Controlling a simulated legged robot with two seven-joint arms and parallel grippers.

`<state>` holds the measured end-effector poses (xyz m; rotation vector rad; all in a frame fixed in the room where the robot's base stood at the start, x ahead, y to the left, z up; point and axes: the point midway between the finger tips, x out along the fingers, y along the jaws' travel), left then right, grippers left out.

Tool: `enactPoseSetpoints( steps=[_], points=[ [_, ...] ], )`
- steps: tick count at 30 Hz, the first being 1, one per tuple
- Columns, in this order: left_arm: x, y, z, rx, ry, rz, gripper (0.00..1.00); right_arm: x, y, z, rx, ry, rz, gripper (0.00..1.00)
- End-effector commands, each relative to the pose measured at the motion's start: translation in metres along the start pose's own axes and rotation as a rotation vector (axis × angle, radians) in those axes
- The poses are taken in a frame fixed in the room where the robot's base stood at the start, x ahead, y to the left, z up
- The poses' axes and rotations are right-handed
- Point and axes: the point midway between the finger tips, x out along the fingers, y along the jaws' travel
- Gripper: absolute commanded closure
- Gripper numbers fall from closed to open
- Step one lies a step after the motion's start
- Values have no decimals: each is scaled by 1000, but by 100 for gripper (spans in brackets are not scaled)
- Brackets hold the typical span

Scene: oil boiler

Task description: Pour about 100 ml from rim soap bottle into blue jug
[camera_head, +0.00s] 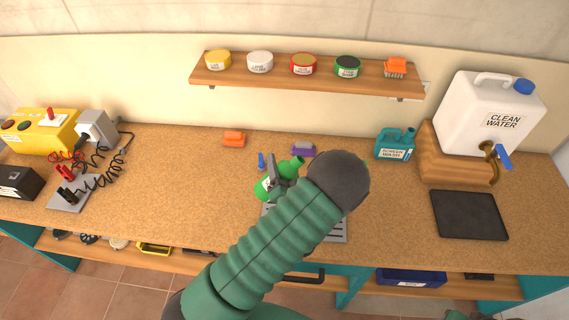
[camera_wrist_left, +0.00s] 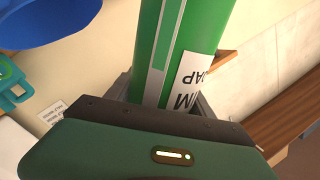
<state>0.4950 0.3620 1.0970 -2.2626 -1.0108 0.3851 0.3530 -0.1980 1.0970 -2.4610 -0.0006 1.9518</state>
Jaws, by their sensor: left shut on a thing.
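The green rim soap bottle (camera_head: 264,188) is held tilted above the middle of the counter, its narrow green end toward the upper right. My left gripper (camera_head: 275,178) is shut around it. In the left wrist view the green bottle (camera_wrist_left: 205,28) fills the space between the fingers, with part of its white label showing upside down. A blue rounded thing (camera_wrist_left: 45,18), which looks like the blue jug, shows at that view's upper left. In the head view, my left arm covers much of the middle counter, and I cannot make out the jug clearly. My right gripper is not in view.
A grey grated tray (camera_head: 335,232) lies partly under my arm. A teal screen wash container (camera_head: 395,145) and a clean water tank (camera_head: 490,112) stand to the right, near a black mat (camera_head: 468,215). A shelf (camera_head: 290,78) holds several tins. The left-middle counter is clear.

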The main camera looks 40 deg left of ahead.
Motion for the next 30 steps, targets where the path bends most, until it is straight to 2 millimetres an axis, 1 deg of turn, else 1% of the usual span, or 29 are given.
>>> enactPoseSetpoints(
  steps=[3,9,22,30],
  points=[
    [0,1,6,49,1,-1,91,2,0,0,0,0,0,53],
    [0,2,10,96,0,-1,91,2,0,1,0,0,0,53],
    [0,3,12,109,0,-1,91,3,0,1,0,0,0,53],
    [0,8,26,198,-1,-2,91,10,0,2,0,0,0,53]
  ],
)
